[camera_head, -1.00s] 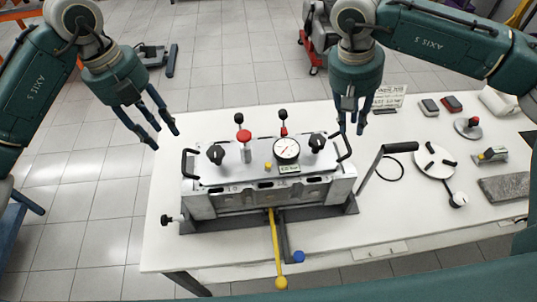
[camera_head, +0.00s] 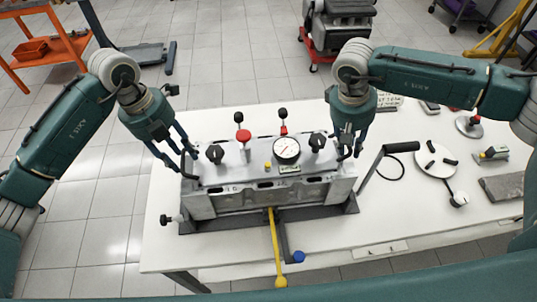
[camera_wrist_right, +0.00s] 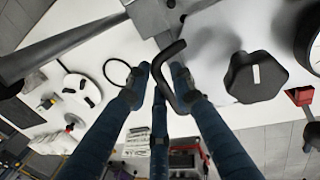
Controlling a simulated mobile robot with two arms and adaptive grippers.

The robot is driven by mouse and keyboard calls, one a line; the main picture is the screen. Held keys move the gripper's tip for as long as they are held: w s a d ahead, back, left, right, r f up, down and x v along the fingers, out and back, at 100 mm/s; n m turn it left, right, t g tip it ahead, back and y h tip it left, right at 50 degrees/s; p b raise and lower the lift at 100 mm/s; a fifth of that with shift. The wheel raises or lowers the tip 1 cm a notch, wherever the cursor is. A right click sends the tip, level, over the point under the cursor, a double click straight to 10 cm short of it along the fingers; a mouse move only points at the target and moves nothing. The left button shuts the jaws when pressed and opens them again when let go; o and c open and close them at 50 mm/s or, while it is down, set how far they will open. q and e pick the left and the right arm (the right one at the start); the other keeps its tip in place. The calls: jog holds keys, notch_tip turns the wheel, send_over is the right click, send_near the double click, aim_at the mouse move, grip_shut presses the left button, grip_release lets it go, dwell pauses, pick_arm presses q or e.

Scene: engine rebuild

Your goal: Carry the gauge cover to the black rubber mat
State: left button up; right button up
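The gauge cover (camera_head: 225,173) is a grey plate with a round white dial (camera_head: 287,149) on top. It sits on a metal block (camera_head: 265,198) on the white table and has a black handle at each end. My left gripper (camera_head: 181,171) is at the left handle (camera_head: 186,161), with its fingers spread. My right gripper (camera_head: 347,152) is at the right handle. In the right wrist view, that handle (camera_wrist_right: 170,72) stands between the parted fingers, and no firm grip shows.
Black and red knobs (camera_head: 243,136) stand up from the cover. A yellow-ended lever (camera_head: 277,252) sticks out in front. Right of the block are a black-handled bar (camera_head: 400,148), a white disc (camera_head: 435,160) and a grey slab (camera_head: 505,187).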

pick_arm(q)
jog(key=c, duration=0.4)
pick_arm(e)
jog(key=c, duration=0.4)
pick_arm(q)
grip_shut()
pick_arm(e)
grip_shut()
pick_arm(q)
jog(key=shift+r, duration=0.2)
pick_arm(e)
jog(key=shift+r, duration=0.2)
